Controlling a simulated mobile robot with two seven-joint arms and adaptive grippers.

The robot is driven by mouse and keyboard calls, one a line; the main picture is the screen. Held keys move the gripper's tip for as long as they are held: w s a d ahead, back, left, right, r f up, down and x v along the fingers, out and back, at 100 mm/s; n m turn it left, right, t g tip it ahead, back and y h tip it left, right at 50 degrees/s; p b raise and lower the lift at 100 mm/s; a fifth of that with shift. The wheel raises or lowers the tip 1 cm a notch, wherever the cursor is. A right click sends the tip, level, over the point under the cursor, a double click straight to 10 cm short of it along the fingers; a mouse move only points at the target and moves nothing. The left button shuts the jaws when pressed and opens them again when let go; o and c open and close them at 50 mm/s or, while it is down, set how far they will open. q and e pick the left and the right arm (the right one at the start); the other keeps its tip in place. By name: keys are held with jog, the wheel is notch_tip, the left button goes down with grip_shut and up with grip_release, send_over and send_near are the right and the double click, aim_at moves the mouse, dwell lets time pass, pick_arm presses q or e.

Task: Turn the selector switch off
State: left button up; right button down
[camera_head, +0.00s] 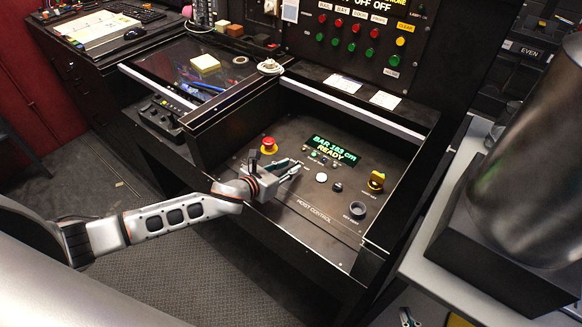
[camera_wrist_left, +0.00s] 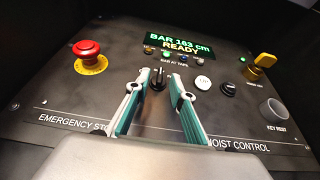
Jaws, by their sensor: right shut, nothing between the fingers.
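A black switch knob with a raised grip (camera_wrist_left: 158,79), which looks like the selector switch, is on the control panel below the green display in the left wrist view. My left gripper (camera_head: 298,168) reaches over the panel from the left in the head view, and it also shows in the left wrist view (camera_wrist_left: 163,77). Its fingers are parted, with the knob seen between their tips; whether they touch it I cannot tell. In the head view the gripper hides the knob. Part of my right gripper (camera_head: 408,318) shows at the bottom edge, shut and away from the panel.
A red emergency stop (camera_head: 269,145) is left of the gripper. Right of it are a white button (camera_head: 321,177), a smaller black knob (camera_head: 337,187), a yellow switch (camera_head: 376,181) and a round key rest (camera_head: 357,210). The green display (camera_head: 333,148) reads READY. Raised walls border the panel.

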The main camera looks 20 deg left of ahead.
pick_arm(q)
jog(key=shift+x, duration=0.8)
grip_shut()
jog(key=shift+d, duration=0.1)
